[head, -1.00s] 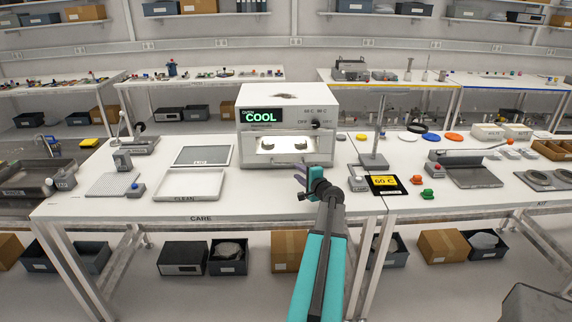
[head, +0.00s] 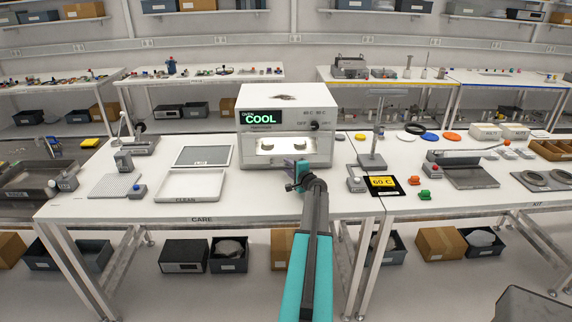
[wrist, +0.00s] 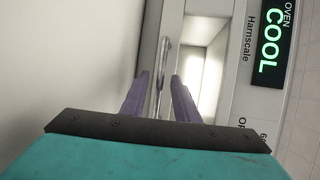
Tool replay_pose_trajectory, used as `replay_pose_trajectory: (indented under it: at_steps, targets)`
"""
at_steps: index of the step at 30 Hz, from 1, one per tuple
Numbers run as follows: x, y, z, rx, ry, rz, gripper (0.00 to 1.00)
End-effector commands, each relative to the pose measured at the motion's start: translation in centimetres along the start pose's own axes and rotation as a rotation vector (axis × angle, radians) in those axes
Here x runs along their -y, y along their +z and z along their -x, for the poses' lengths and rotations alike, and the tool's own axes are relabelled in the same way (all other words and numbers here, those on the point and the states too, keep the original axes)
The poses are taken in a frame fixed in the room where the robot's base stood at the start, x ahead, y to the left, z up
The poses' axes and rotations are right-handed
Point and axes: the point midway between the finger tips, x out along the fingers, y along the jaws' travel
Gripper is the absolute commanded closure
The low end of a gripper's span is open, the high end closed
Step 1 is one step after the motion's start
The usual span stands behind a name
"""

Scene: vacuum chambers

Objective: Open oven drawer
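The oven (head: 286,101) is a white box at the back of the CARE bench, with a green COOL display, which also shows sideways in the wrist view (wrist: 269,40). Its lit window (head: 286,145) is in the front, with the lower front partly hidden by my gripper. In the wrist view a thin metal handle bar (wrist: 165,52) runs along the oven front beside the lit window (wrist: 203,62). My gripper (wrist: 160,80) is open, its two purple fingers pointing at the bar. The bar lies between them in the picture; I cannot tell whether they touch it.
A white CLEAN tray (head: 191,199) and a grey-topped panel (head: 203,147) lie left of the oven. To its right are a stand (head: 373,161), a 60 C sign (head: 381,194) and small green and orange knobs. The bench in front of the oven is mostly clear.

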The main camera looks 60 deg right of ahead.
Motion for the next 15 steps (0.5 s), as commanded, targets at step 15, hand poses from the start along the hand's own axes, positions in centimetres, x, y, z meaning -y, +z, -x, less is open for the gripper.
replay_pose_trajectory:
  at_steps: [15]
  targets:
    - [0.0, 0.1, -2.3, 0.001, 0.0, -0.001, 0.72]
